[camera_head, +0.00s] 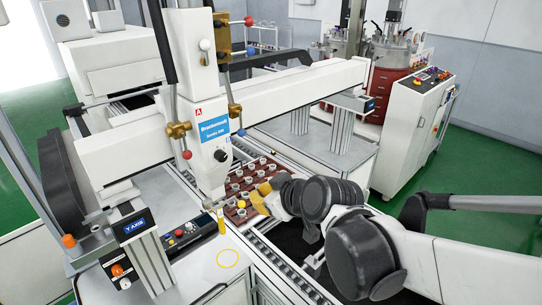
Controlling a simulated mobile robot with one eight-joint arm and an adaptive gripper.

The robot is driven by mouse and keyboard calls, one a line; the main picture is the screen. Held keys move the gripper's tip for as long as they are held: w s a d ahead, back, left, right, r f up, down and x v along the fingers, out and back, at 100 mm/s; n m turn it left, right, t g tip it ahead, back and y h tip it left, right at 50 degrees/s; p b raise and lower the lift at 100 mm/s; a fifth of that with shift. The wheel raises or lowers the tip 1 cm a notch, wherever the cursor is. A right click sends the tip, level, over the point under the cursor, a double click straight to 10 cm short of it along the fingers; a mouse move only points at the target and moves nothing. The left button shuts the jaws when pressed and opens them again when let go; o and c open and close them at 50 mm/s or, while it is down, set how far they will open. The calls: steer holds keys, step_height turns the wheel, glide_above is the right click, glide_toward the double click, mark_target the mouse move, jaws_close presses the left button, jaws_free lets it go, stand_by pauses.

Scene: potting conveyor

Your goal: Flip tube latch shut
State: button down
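A white dispensing head (211,150) with a blue label hangs from the gantry at the middle of the view. Below it are a small grey fitting and a thin yellow piece (221,224). I cannot tell which part is the tube latch, or whether it is open or shut. My arm reaches in from the right. My gripper (254,202) is at its far end, just right of the yellow piece and over the tray edge. It is small and partly hidden by my wrist, so its fingers do not show clearly.
A brown tray (232,221) with several pale cups lies on the conveyor (271,262) under the gantry beam (300,92). A control box (184,233) with buttons stands left. A white cabinet (413,125) stands at back right.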

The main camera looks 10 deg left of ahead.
steer(key=v, duration=0.3)
steer(key=p+v, duration=0.1)
steer(key=v, duration=0.1)
steer(key=shift+w+d+r, duration=0.1)
steer(key=shift+w+d, duration=0.2)
steer(key=shift+w, duration=0.15)
steer(key=shift+d, duration=0.1)
steer(key=s+d+f+m+h+b, duration=0.2)
steer(key=s+d+f+m+b, duration=0.1)
steer(key=d+f, duration=0.3)
steer(key=s+d+f+m+h+b, duration=0.3)
steer(key=s+d+f+m+b, duration=0.1)
steer(key=d, duration=0.5)
steer(key=s+d+f+m+g+h+b, duration=0.1)
steer(key=s+d+f+m+h+b, duration=0.1)
steer(key=s+d+f+m+b, duration=0.2)
steer(key=s+d+f+b, duration=0.2)
steer(key=d+f+b, duration=0.1)
steer(key=d+f, duration=0.1)
steer(key=shift+d+f, duration=0.2)
steer(key=shift+f, duration=0.5)
